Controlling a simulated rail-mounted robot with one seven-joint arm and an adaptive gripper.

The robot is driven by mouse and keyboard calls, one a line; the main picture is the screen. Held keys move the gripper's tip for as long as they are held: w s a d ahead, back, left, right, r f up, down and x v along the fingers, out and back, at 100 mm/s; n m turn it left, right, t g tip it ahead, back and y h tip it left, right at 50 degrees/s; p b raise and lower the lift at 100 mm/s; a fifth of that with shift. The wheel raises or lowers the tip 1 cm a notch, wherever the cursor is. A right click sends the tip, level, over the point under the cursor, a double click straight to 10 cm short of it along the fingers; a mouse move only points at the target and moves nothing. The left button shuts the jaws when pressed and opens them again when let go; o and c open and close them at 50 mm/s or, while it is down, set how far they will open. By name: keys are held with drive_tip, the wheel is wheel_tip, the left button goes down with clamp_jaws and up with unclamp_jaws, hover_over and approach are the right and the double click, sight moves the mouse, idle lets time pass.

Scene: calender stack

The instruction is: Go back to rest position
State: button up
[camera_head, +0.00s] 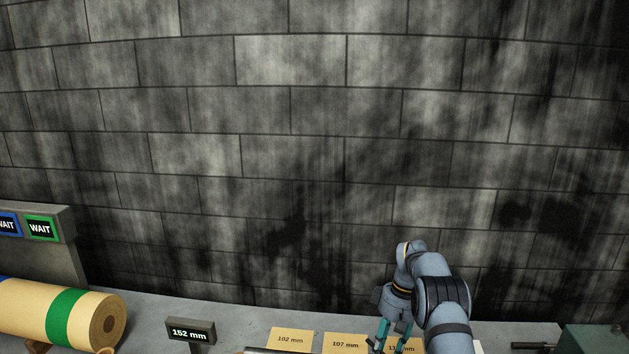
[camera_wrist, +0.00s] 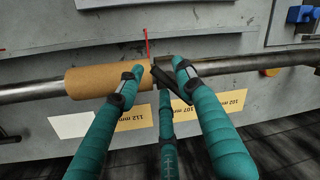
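My gripper (camera_head: 391,338) is low at the right of the head view, over the grey bench, with teal fingers. In the wrist view my gripper (camera_wrist: 156,74) has its fingers spread apart, and no object is clearly held between them. Behind the fingertips runs a metal shaft (camera_wrist: 30,90) with a brown cardboard core (camera_wrist: 95,81) around it. The left fingertip overlaps the core's right end in the picture; I cannot tell whether they touch. A dark piece (camera_wrist: 172,86) shows between the fingers, partly hidden by them.
At the left stand a tan roll with a green band (camera_head: 66,318) and a panel with WAIT screens (camera_head: 41,228). A 152 mm sign (camera_head: 190,334) and yellow size cards (camera_head: 291,340) line the bench. A green box (camera_head: 590,339) is at right. The wall above is clear.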

wheel_tip(320, 180, up, 7)
drive_tip(key=d, duration=0.1)
drive_tip(key=f, duration=0.5)
drive_tip(key=a+f, duration=0.1)
drive_tip(key=f, duration=0.1)
drive_tip(key=shift+s+f, duration=0.1)
drive_tip(key=shift+f, duration=0.15)
drive_tip(key=shift+a+f+m+b, duration=0.1)
drive_tip(key=shift+m+b, duration=0.5)
drive_tip(key=shift+b, duration=0.2)
drive_tip(key=m+b, duration=0.2)
drive_tip(key=m+t+b, duration=0.1)
drive_tip(key=shift+s+a+m+b, duration=0.3)
drive_tip(key=shift+b, duration=0.1)
drive_tip(key=shift+a+m+b, duration=0.25)
drive_tip(key=shift+m+b, duration=0.85)
drive_tip(key=shift+b, duration=0.05)
drive_tip(key=m+b, duration=0.1)
drive_tip(key=m+t+b, duration=0.1)
drive_tip(key=m, duration=0.1)
drive_tip(key=shift+a+b, duration=0.35)
drive_tip(key=shift+a+r+m+t+b, duration=0.15)
drive_tip(key=shift+m+b, duration=0.25)
drive_tip(key=shift+m, duration=0.55)
drive_tip(key=shift+a+r+m+t+b, duration=0.15)
drive_tip(key=shift+m+b, duration=0.2)
drive_tip(key=shift+m, duration=0.6)
drive_tip(key=shift+a, duration=0.1)
